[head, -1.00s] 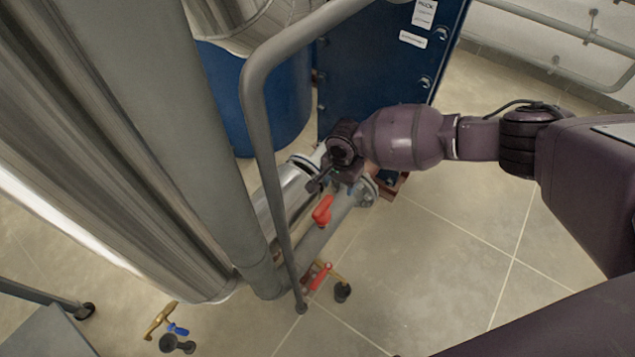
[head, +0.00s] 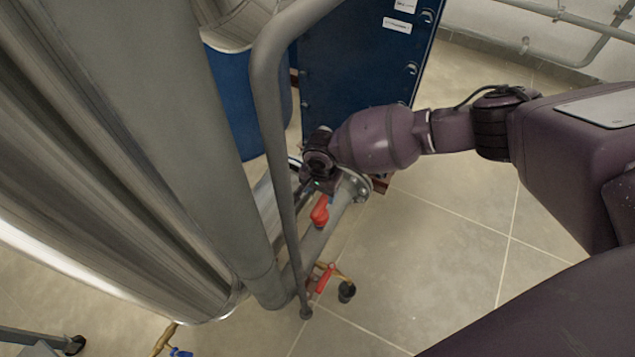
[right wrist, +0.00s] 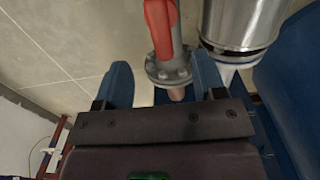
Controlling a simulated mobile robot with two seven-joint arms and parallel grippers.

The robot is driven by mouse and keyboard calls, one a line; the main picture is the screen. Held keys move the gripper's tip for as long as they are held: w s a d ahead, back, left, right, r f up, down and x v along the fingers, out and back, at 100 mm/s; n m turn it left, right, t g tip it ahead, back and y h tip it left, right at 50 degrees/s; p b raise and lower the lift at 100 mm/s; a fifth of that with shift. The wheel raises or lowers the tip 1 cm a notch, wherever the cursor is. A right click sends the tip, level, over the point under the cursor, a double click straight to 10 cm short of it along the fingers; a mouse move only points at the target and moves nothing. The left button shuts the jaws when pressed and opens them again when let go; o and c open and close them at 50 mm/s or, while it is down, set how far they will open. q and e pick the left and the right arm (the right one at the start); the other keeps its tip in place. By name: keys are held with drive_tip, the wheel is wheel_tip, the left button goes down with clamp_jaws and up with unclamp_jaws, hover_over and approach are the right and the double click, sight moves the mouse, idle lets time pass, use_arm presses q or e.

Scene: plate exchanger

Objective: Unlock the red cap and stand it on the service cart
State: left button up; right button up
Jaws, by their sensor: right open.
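A red part (head: 320,211), which looks like the red cap, sits on the grey pipe below the blue exchanger in the head view. It also shows at the top of the right wrist view (right wrist: 160,28), above a grey flange. My right gripper (right wrist: 163,78) is open, its two blue fingers apart on either side of the flange, with nothing held. In the head view the right gripper (head: 318,182) is just above the red part; its fingertips are hard to make out. Part of a grey wheeled frame, perhaps the service cart (head: 30,338), shows bottom left. My left gripper is out of view.
A grey bent rail (head: 268,110) and a thick pipe stand left of my right gripper. The blue exchanger plate (head: 350,70) stands behind it. A second red handle (head: 325,279) is on a brass valve lower down. The tiled floor (head: 430,270) on the right is clear.

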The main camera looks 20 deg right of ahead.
sight(320, 204)
wheel_tip(320, 204, down, 4)
drive_tip(key=shift+s+r+b, duration=0.1)
drive_tip(key=shift+s+b, duration=0.05)
drive_tip(key=shift+b, duration=0.55)
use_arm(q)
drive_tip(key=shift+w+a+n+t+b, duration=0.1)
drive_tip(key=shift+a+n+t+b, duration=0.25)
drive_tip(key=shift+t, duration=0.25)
use_arm(e)
drive_tip(key=shift+f, duration=1.45)
clamp_jaws()
